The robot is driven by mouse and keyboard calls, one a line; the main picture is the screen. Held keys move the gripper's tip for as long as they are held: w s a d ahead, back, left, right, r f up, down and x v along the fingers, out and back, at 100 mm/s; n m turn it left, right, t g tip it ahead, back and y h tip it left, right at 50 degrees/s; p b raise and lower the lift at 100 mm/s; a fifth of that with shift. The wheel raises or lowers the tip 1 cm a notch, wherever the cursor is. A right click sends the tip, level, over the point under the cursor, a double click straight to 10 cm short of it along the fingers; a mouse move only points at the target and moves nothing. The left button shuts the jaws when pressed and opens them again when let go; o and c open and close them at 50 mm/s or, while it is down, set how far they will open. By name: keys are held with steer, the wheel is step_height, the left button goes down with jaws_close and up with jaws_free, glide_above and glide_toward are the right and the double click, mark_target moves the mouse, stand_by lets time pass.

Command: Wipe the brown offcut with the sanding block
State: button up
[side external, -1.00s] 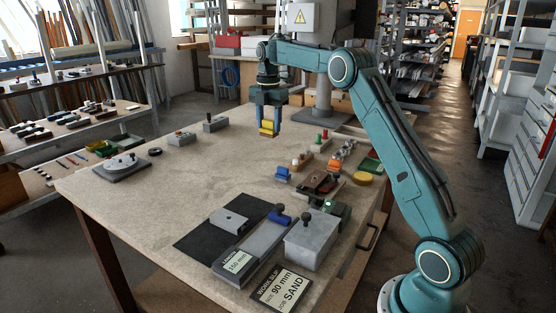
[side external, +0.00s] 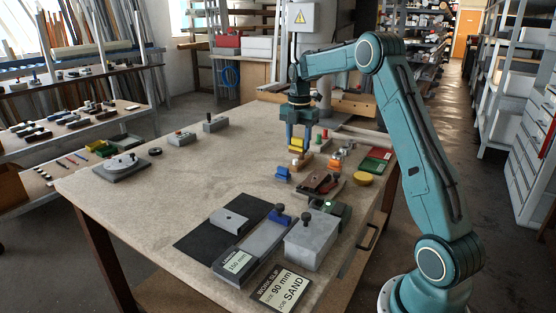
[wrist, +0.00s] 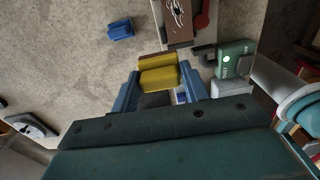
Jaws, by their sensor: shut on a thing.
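My gripper (side external: 298,146) is shut on a yellow block with a brownish underside, which I take for the sanding block (side external: 296,145). It holds the block above the far right part of the table. In the wrist view, the yellow block (wrist: 158,77) sits between the blue fingers. The brown offcut (side external: 312,184) lies nearer the camera and to the right of the gripper, apart from the block. In the wrist view, the offcut (wrist: 178,36) is at the top and carries white scribbled marks. Its far end is cut off by the frame there.
A blue block (side external: 282,174) stands left of the offcut, and a green device with a lit lamp (side external: 330,208) stands nearer the camera. A grey box (side external: 310,240), a yellow disc (side external: 362,179) and small coloured parts are close by.

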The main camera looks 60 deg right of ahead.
steer(key=s+f, duration=0.1)
steer(key=s, duration=0.2)
steer(key=s+d+f, duration=0.1)
steer(key=shift+s+f, duration=0.2)
steer(key=shift+f, duration=0.1)
steer(key=shift+f, duration=0.1)
